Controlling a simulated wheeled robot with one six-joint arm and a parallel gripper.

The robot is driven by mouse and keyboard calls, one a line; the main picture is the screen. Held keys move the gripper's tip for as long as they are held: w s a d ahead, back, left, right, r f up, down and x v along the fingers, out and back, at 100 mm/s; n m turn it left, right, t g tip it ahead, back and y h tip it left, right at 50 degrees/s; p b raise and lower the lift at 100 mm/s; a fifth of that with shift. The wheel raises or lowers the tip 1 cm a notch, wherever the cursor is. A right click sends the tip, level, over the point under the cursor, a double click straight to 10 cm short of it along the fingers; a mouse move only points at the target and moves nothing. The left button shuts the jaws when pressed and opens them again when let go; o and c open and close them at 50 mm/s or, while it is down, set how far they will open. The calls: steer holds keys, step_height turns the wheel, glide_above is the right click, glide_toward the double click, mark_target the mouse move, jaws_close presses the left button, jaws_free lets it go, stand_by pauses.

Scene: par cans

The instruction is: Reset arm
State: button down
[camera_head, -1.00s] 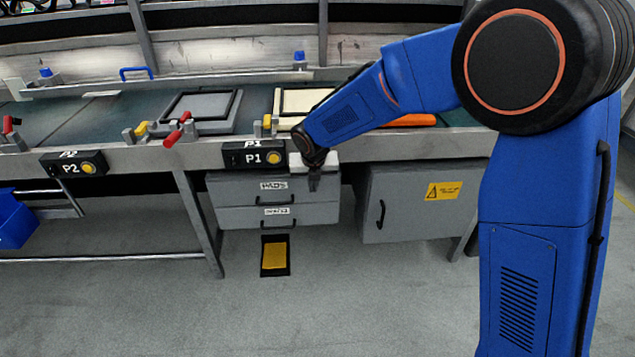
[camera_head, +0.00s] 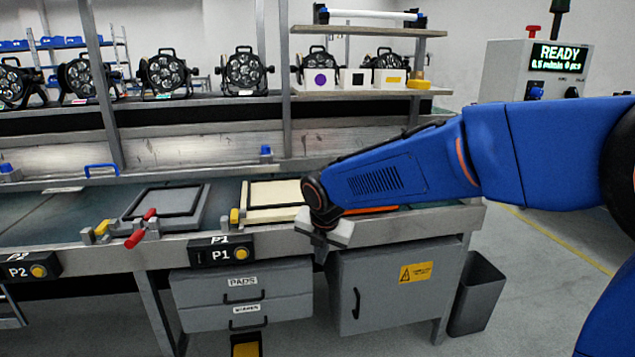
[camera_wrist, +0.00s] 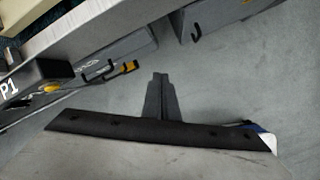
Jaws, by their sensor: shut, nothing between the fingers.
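My gripper (camera_head: 320,250) hangs at the end of my blue arm, in front of the workbench edge, just right of the P1 button box (camera_head: 222,254). It points down, above the gap between the drawer unit and the grey cabinet. In the wrist view my gripper (camera_wrist: 158,78) shows its fingers together over bare grey floor. It is shut and holds nothing. No object touches it in that view.
The workbench edge (camera_head: 420,225) runs close behind my gripper. A drawer unit (camera_head: 290,290) labelled PADS and a grey cabinet (camera_head: 375,310) stand below. A grey bin (camera_head: 477,295) stands right. Several par cans (camera_head: 243,72) line the back. The floor in front is clear.

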steer(key=s+d+r+m, duration=0.2)
steer(key=s+d+m, duration=0.4)
steer(key=d+m, duration=0.3)
steer(key=s+d+r+m, duration=0.3)
steer(key=s+d+m, duration=0.3)
steer(key=d, duration=0.5)
steer(key=s+d+f+m, duration=0.2)
steer(key=s+d+m, duration=0.2)
steer(key=s+m, duration=0.4)
steer(key=s+d+f+m, duration=0.1)
steer(key=s+d+m, duration=0.4)
steer(key=s+m, duration=0.3)
steer(key=shift+s+d+f+m+h, duration=0.3)
steer(key=shift+s+f+m, duration=0.1)
steer(key=shift+s, duration=0.6)
steer(key=shift+a, duration=0.15)
